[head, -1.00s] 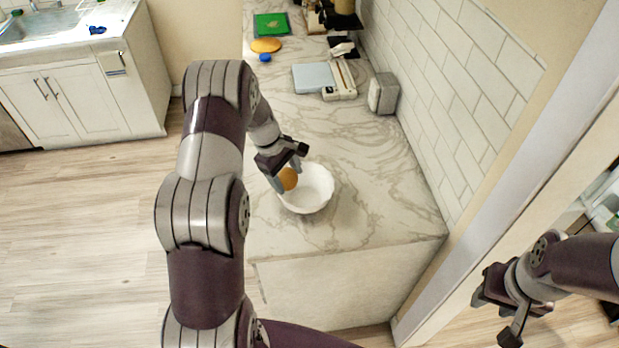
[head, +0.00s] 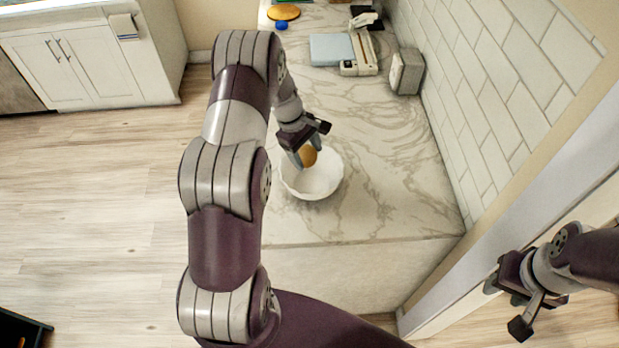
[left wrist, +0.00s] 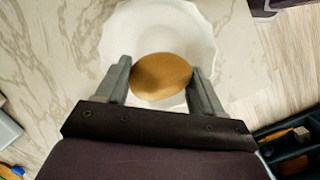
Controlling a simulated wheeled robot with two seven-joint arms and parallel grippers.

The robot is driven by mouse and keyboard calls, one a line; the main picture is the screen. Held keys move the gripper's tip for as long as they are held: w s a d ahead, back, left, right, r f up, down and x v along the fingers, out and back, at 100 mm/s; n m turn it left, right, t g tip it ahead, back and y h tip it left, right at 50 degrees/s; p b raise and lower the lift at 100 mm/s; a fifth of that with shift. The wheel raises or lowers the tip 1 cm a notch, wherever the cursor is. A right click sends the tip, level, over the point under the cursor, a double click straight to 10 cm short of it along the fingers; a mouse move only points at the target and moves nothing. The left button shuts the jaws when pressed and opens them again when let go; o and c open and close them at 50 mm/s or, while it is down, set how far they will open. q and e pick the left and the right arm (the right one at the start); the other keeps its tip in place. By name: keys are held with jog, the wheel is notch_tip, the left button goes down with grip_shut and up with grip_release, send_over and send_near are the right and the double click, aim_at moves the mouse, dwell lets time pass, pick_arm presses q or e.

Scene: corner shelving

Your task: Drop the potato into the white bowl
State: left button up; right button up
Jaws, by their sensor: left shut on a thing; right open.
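The white bowl (head: 322,182) stands on the marble counter near its front end. My left gripper (head: 308,156) is shut on the brown potato (head: 307,155) and holds it over the back left part of the bowl. In the left wrist view the potato (left wrist: 161,76) sits between the two fingers, with the bowl (left wrist: 160,27) below and beyond it. The exact height of the potato above the bowl is hard to tell. My right gripper (head: 509,306) is open and empty at the right, away from the counter.
The marble counter (head: 385,190) is clear around the bowl. A blue-grey scale-like plate (head: 331,49), a white device (head: 362,55) and a grey box (head: 407,71) stand farther back. A tiled wall (head: 480,110) bounds the counter on the right.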

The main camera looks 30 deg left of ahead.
pick_arm(q)
jog(key=o, duration=0.9)
jog(key=shift+s+r, duration=0.2)
jog(key=shift+s, duration=0.05)
jog(key=shift+o, duration=1.4)
jog(key=shift+s+r, duration=0.1)
jog(key=shift+s, duration=0.2)
jog(key=shift+w, duration=0.35)
jog(key=shift+w+a+r+b, duration=0.1)
jog(key=shift+r+b, duration=0.1)
jog(key=shift+b, duration=0.1)
jog(key=v, duration=0.2)
jog(key=b+v, duration=0.1)
jog(key=v, duration=0.1)
jog(key=b+v, duration=0.1)
jog(key=v, duration=0.1)
jog(key=shift+s+a+r, duration=0.1)
jog(key=shift+s+r, duration=0.1)
jog(key=shift+s, duration=0.1)
jog(key=p+v, duration=0.2)
jog(key=v, duration=0.3)
jog(key=shift+r, duration=0.35)
pick_arm(e)
jog(key=shift+s+r, duration=0.1)
jog(key=shift+s, duration=0.15)
pick_arm(q)
jog(key=shift+s, duration=0.1)
pick_arm(e)
jog(key=shift+s, duration=0.1)
